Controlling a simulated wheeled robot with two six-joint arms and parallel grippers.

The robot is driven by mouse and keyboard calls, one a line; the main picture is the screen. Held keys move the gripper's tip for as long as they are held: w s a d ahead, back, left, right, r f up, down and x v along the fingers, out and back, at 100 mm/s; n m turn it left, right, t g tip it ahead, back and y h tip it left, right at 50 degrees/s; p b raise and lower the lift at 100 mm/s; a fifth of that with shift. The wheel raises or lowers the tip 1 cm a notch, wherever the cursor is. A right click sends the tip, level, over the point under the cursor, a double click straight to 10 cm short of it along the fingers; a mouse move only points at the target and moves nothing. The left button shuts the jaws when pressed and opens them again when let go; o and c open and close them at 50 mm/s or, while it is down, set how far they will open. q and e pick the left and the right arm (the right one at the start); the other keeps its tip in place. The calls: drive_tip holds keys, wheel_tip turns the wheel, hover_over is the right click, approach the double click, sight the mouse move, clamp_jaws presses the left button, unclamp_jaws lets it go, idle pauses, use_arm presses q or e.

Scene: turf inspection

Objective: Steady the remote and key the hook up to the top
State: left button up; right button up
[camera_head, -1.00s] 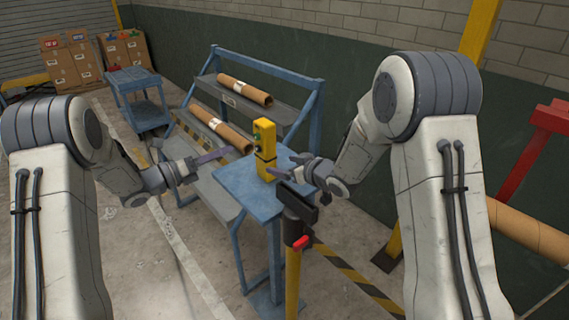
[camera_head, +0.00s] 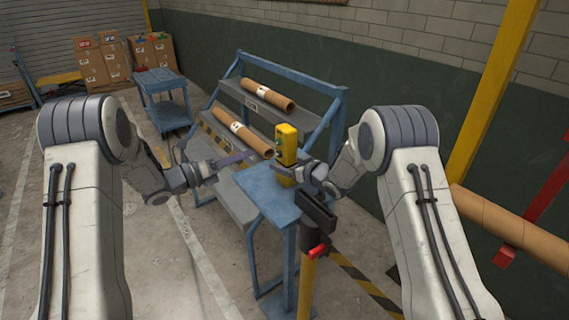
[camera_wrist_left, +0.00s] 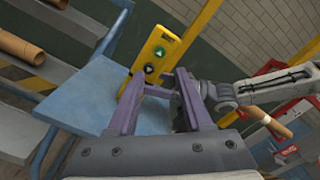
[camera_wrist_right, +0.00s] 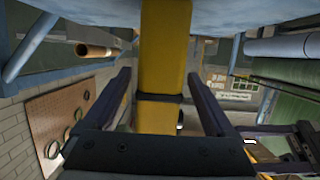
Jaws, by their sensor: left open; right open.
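The yellow remote (camera_head: 286,146) stands upright at the blue table's far end, with a green up-arrow button on its face (camera_wrist_left: 166,44) and another round button below it. My left gripper (camera_head: 250,158) is open, left of the remote; in the left wrist view its purple fingers point at the remote's button face, apart from each other. My right gripper (camera_head: 290,172) is open at the remote's lower part; in the right wrist view the yellow body (camera_wrist_right: 160,65) lies between its spread fingers, with gaps on both sides. I cannot make out a hook.
A black box on a yellow post with a red part (camera_head: 318,251) stands close in front. A blue rack behind holds cardboard tubes (camera_head: 268,95). A blue cart (camera_head: 160,90) stands further left.

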drive_tip(key=shift+w, duration=0.15)
clamp_jaws()
use_arm(q)
clamp_jaws()
idle(1.6)
